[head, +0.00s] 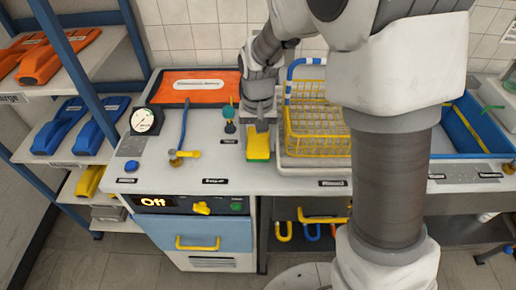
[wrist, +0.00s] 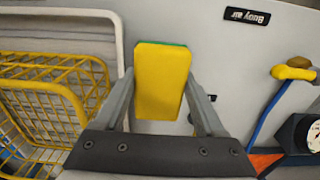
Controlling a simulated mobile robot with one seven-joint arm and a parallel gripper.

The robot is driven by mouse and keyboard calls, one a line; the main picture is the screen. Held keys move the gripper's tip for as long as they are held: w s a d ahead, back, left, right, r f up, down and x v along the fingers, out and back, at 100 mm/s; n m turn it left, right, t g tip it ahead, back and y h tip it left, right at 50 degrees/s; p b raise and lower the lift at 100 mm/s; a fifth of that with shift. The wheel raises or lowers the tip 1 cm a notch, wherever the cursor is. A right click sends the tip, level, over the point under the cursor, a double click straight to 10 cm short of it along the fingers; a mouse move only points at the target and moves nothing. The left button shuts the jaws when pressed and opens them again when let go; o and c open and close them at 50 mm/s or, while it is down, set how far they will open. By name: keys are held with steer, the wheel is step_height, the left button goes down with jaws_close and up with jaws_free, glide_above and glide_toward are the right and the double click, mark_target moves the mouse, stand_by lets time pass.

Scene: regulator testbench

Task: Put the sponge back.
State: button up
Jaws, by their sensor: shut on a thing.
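The sponge (head: 259,147) is yellow with a green layer, and it is at the middle of the worktop, left of the yellow wire basket. My gripper (head: 260,124) reaches down from behind and is shut on it. In the wrist view the sponge (wrist: 162,82) sits between the two grey fingers of my gripper (wrist: 161,90), its yellow face toward the camera and a thin green edge at the far end. I cannot tell whether the sponge touches the worktop. My arm hides part of the right side of the bench in the head view.
The yellow wire basket (head: 318,128) stands close on the right in a white rack. The front worktop (head: 250,178) is mostly clear.

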steer(key=shift+f, duration=1.2)
steer(key=shift+f, duration=0.2)
steer(key=o, duration=0.9)
steer(key=shift+r, duration=0.1)
